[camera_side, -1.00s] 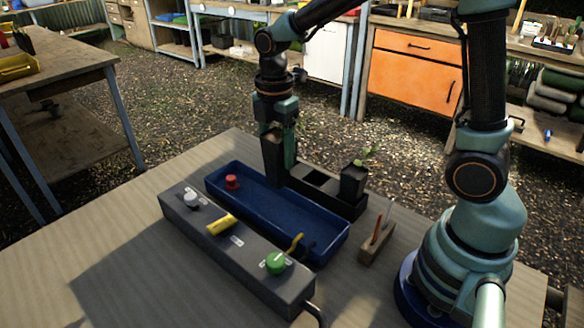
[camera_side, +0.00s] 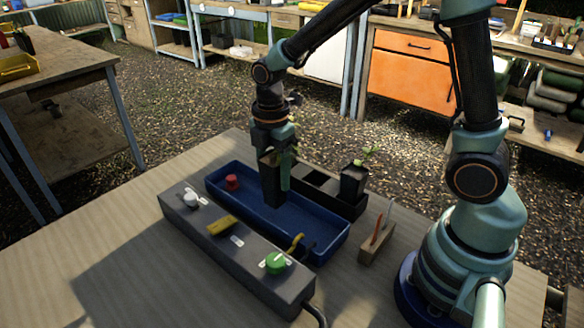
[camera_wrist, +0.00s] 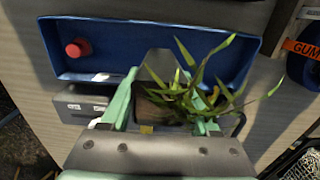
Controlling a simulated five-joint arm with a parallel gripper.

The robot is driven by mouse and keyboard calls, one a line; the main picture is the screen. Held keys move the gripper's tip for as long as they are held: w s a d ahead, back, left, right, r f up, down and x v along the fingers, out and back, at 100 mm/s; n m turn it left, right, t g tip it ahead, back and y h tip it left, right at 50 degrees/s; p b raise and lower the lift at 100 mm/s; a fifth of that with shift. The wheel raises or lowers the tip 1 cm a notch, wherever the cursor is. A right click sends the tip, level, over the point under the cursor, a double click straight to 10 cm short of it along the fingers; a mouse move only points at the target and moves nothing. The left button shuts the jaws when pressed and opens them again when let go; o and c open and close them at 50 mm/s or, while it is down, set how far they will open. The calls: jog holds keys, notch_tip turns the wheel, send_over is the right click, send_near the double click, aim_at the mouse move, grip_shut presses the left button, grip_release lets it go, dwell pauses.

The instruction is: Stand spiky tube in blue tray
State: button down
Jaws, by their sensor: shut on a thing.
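The spiky tube (camera_side: 272,187) is a dark square pot with a plant of long pointed green leaves (camera_wrist: 205,85). My gripper (camera_side: 280,172) is shut on it, with a teal finger on each side in the wrist view (camera_wrist: 165,112). The tube hangs about upright over the middle of the blue tray (camera_side: 320,223). I cannot tell whether its bottom touches the tray floor. The tray's rim also shows in the wrist view (camera_wrist: 195,24). A red object (camera_side: 232,182) sits inside the tray's left end.
A black rack (camera_side: 318,180) with open cells stands behind the tray and holds another potted plant (camera_side: 353,180). A grey control box (camera_side: 240,253) with knobs lies along the tray's front. A small wooden holder (camera_side: 376,243) stands to the right. The table's front left is clear.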

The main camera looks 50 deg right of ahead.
jog(key=shift+f, duration=1.55)
jog(key=shift+f, duration=0.4)
jog(key=shift+c, duration=0.2)
grip_release()
notch_tip(320, 180, up, 12)
jog(key=shift+r, duration=0.1)
dwell(0.4)
